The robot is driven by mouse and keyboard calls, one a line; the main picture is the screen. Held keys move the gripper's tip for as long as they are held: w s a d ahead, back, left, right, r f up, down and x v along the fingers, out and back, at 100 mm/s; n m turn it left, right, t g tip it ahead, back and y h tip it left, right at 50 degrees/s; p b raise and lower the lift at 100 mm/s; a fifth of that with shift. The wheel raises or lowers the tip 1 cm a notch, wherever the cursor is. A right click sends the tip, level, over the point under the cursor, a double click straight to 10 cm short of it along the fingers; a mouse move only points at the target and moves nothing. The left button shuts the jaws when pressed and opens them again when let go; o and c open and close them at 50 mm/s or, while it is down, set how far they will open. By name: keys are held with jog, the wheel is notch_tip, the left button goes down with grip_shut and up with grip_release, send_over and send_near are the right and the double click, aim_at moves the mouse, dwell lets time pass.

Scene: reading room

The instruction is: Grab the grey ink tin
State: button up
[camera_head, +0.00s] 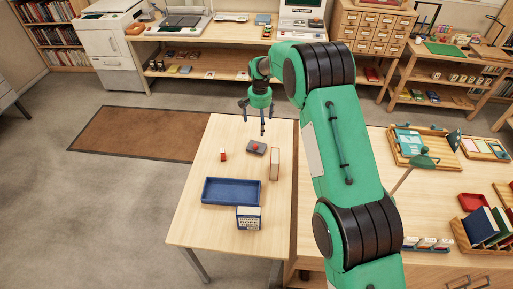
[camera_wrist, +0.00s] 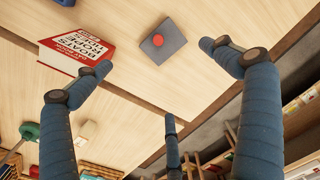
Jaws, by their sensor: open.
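A flat grey tin with a red dot on its lid, seemingly the grey ink tin (camera_head: 251,150), lies on the light wooden table near its far edge. In the wrist view the tin (camera_wrist: 172,50) shows at upper middle, beyond the spread fingers. My gripper (camera_head: 258,114) is above the table's far edge, a little beyond the tin in the head view. In the wrist view my gripper (camera_wrist: 160,78) has its fingers wide apart with nothing between them. No finger touches the tin.
A red-covered book (camera_wrist: 75,53) stands close to the tin; its pale side (camera_head: 275,164) shows in the head view. A small red block (camera_head: 223,156) lies left of the tin. A blue tray (camera_head: 231,203) and a patterned box (camera_head: 248,223) are nearer.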

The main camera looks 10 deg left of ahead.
jog(key=f, duration=0.1)
jog(key=a+f, duration=0.1)
jog(key=f, duration=0.1)
jog(key=shift+w+a, duration=0.2)
jog(key=shift+w, duration=0.05)
jog(key=shift+f, duration=4.2)
jog(key=shift+f, duration=0.15)
jog(key=shift+f, duration=2.5)
jog(key=shift+c, duration=0.5)
jog(key=c, duration=1.8)
